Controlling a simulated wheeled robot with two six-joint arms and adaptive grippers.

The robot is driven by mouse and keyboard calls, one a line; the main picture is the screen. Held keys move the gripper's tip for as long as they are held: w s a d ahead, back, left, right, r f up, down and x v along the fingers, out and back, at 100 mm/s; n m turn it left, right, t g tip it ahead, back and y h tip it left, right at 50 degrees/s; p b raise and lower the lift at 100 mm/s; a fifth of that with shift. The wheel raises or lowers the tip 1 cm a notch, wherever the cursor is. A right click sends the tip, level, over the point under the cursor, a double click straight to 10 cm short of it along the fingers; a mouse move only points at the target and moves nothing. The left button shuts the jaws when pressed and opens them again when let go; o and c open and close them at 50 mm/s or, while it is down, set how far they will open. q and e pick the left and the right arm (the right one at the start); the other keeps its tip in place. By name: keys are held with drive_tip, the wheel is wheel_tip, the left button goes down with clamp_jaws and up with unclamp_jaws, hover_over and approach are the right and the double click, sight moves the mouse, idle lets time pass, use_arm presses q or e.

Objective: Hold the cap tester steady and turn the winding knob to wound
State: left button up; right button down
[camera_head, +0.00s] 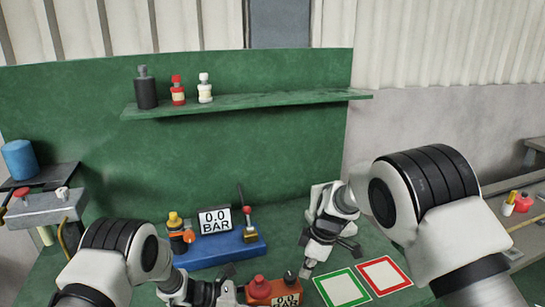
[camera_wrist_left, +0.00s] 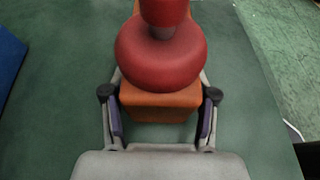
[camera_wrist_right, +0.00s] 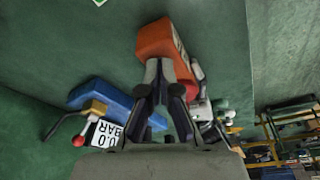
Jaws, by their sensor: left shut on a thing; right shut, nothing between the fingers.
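The cap tester appears to be the orange box (camera_head: 275,285) at the bottom middle of the head view, with a small 0.0 BAR display (camera_head: 287,299). A red rounded knob (camera_head: 259,287) and a small dark knob (camera_head: 290,276) sit on top; I cannot tell which is the winding knob. My left gripper (camera_head: 235,294) is shut on the orange box at its left end, one finger on each side in the left wrist view (camera_wrist_left: 160,100). My right gripper (camera_head: 306,271) is shut and empty, its fingertips close to the box's right end; contact is unclear.
A blue base (camera_head: 225,250) with another 0.0 BAR display (camera_head: 214,219) stands behind. A green-framed square (camera_head: 342,288) and a red-framed square (camera_head: 384,275) lie right of the box. Several bottles stand on the green shelf (camera_head: 270,105).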

wheel_tip(320, 180, up, 4)
drive_tip(key=shift+r, duration=0.2)
use_arm(q)
drive_tip(key=o, duration=1.5)
drive_tip(key=shift+o, duration=0.2)
drive_tip(key=shift+a, duration=0.1)
